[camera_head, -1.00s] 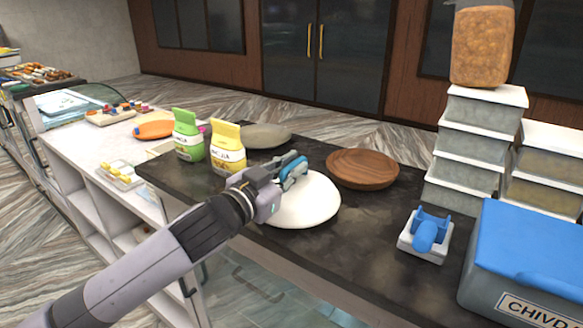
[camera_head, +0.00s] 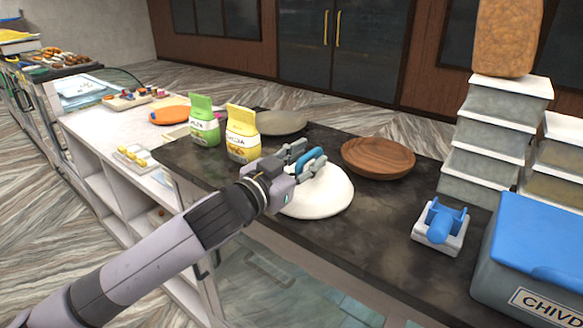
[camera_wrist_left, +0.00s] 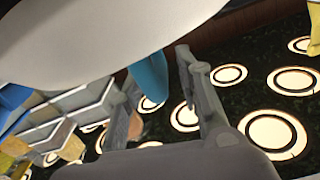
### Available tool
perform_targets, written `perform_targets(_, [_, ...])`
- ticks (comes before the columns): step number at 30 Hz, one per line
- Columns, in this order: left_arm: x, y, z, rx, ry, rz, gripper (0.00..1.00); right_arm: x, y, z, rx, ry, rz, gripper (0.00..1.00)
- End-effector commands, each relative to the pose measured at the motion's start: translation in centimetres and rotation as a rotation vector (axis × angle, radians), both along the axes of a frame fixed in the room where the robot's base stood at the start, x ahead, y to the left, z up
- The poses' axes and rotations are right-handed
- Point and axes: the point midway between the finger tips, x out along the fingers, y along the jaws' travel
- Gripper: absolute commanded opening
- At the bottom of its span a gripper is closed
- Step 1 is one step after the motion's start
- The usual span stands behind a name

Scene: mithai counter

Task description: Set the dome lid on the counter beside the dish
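A smooth white dome lid (camera_head: 322,197) sits on the dark counter (camera_head: 395,215), low and rounded. A blue piece (camera_head: 312,163) like a knob stands at its top; it also shows in the wrist view (camera_wrist_left: 150,75). My left gripper (camera_head: 303,158) is over the top of the dome. In the wrist view my left gripper's fingers (camera_wrist_left: 160,95) are apart, with the blue piece between them and a gap beside it. The pale dome fills the top of that view. I cannot tell whether a dish is under the dome. My right gripper is not in view.
A brown wooden dish (camera_head: 378,160) stands behind and right of the dome. Green (camera_head: 204,122) and yellow (camera_head: 242,135) pouches and a grey plate (camera_head: 280,123) are behind left. A blue-and-white item (camera_head: 440,228), stacked boxes (camera_head: 490,135) and a blue-lidded bin (camera_head: 540,235) are right. Dark counter is bare between.

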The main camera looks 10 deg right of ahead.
Motion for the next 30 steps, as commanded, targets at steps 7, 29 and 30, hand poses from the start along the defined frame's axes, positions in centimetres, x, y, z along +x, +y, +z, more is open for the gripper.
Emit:
perform_targets(7, [-2.4, 3.4, -0.4, 0.0, 0.0, 0.002, 0.32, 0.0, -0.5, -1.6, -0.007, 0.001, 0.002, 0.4])
perform_targets(29, [-7.0, 9.2, 0.0, 0.001, 0.001, 0.0, 0.32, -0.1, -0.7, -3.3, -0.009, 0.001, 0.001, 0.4])
perform_targets(30, [-7.0, 9.2, 0.0, 0.001, 0.001, 0.0, 0.32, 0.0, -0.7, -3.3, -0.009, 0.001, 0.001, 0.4])
